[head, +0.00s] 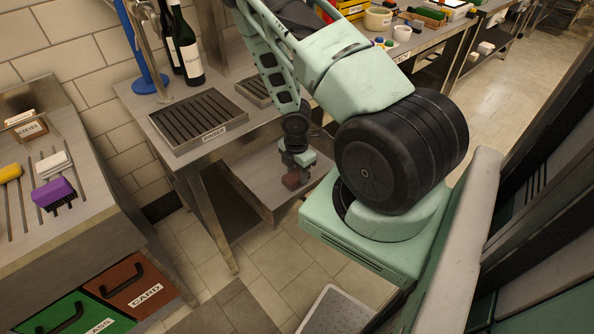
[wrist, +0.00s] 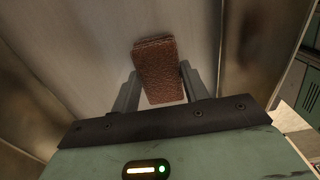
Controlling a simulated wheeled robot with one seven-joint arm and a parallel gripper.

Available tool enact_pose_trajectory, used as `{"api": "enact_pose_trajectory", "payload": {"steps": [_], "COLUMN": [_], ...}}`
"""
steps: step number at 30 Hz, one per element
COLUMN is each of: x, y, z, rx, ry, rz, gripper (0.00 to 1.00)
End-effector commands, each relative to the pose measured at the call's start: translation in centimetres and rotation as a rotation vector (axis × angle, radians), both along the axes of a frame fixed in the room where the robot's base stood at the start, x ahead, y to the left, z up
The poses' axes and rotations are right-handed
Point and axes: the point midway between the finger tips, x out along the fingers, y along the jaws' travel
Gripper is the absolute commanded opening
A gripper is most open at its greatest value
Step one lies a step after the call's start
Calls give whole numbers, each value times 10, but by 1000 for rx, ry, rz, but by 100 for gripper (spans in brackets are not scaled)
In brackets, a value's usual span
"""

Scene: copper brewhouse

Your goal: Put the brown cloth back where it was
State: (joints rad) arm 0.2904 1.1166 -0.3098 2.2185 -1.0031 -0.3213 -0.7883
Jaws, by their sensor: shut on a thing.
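The brown cloth (wrist: 160,72) is a small folded block between the two fingers of my gripper (wrist: 160,88) in the wrist view. My gripper is shut on it. In the head view my gripper (head: 292,174) points down over the grey lower shelf (head: 250,180) under the rinser table, with the brown cloth (head: 291,181) at its tips. I cannot tell whether the cloth touches the shelf.
The table above carries a slotted tray (head: 198,118) labelled RINSER, dark bottles (head: 186,45) and a blue stand (head: 148,60). Its legs stand close to my arm. At left, a counter holds a purple brush (head: 54,193), above a brown CARD drawer (head: 130,285).

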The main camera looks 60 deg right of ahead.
Motion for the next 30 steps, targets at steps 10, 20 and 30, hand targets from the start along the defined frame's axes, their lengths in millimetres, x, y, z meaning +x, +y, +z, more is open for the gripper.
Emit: {"api": "enact_pose_trajectory", "payload": {"steps": [10, 20, 30], "x": [0, 0, 0], "y": [0, 0, 0], "z": [-3, -8, -9], "rx": [0, 0, 0], "ry": [0, 0, 0], "rz": [0, 0, 0], "gripper": [12, 12, 52]}}
